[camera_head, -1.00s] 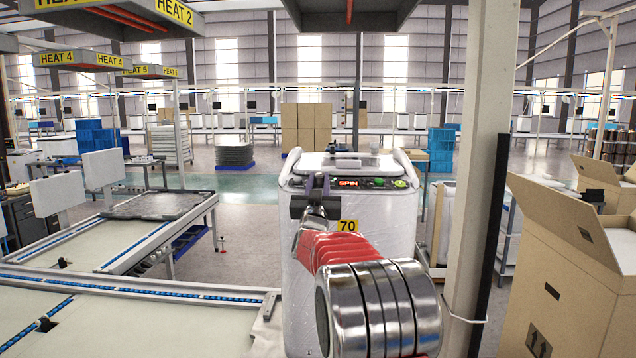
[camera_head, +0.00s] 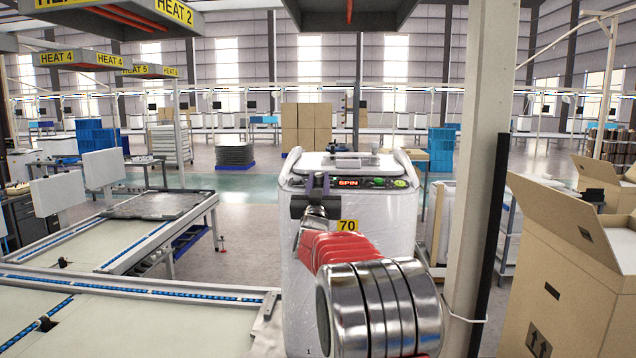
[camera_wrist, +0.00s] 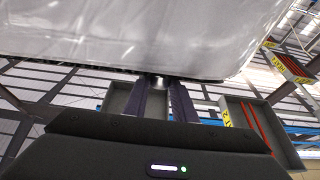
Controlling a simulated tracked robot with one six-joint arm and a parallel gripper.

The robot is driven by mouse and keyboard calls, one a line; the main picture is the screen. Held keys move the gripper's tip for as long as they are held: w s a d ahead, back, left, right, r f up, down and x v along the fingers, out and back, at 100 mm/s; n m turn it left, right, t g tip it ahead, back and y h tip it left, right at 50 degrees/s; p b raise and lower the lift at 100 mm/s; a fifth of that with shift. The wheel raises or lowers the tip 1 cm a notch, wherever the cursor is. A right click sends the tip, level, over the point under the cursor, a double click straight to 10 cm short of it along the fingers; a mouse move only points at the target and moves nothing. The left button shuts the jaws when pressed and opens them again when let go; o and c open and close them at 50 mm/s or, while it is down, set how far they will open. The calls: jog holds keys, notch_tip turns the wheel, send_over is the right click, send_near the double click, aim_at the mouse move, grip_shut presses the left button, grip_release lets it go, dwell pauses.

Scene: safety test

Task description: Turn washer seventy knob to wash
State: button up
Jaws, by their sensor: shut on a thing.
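The washer (camera_head: 345,225) is a white upright machine with a yellow label 70 on its front. Its top panel has a lit display (camera_head: 348,183) reading SPIN and a green button (camera_head: 399,184) at the right. My gripper (camera_head: 318,181) is at the left part of the panel, and the knob is hidden behind it in the head view. In the wrist view the dark fingers of my gripper (camera_wrist: 165,88) are shut on a small round knob (camera_wrist: 160,80) at the edge of the white washer body (camera_wrist: 140,35).
A beige pillar (camera_head: 480,150) stands close to the right of the washer. Open cardboard boxes (camera_head: 565,260) are at the far right. Conveyor tables (camera_head: 110,255) are on the left. A dark overhead hood (camera_head: 348,12) hangs above.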

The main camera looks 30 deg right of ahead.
jog(key=shift+r+n+t+y, duration=0.1)
jog(key=shift+n+t+y, duration=0.75)
jog(key=shift+y, duration=0.25)
jog(key=shift+s+d+n+t+y, duration=0.1)
jog(key=shift+n+t+y, duration=0.2)
jog(key=shift+n+y, duration=0.45)
jog(key=shift+s+d+n+t+y, duration=0.1)
jog(key=shift+n+t+y, duration=0.15)
jog(key=shift+n+y, duration=0.5)
jog(key=shift+d+n+t+y, duration=0.15)
jog(key=shift+n+t+y, duration=0.1)
jog(key=shift+n+y, duration=1.15)
jog(key=shift+d+n+t+y, duration=0.2)
jog(key=shift+n+y, duration=0.45)
jog(key=shift+y, duration=1.35)
jog(key=shift+n+y, duration=0.7)
jog(key=shift+y, duration=0.5)
jog(key=o, duration=1)
jog(key=shift+v, duration=3.7)
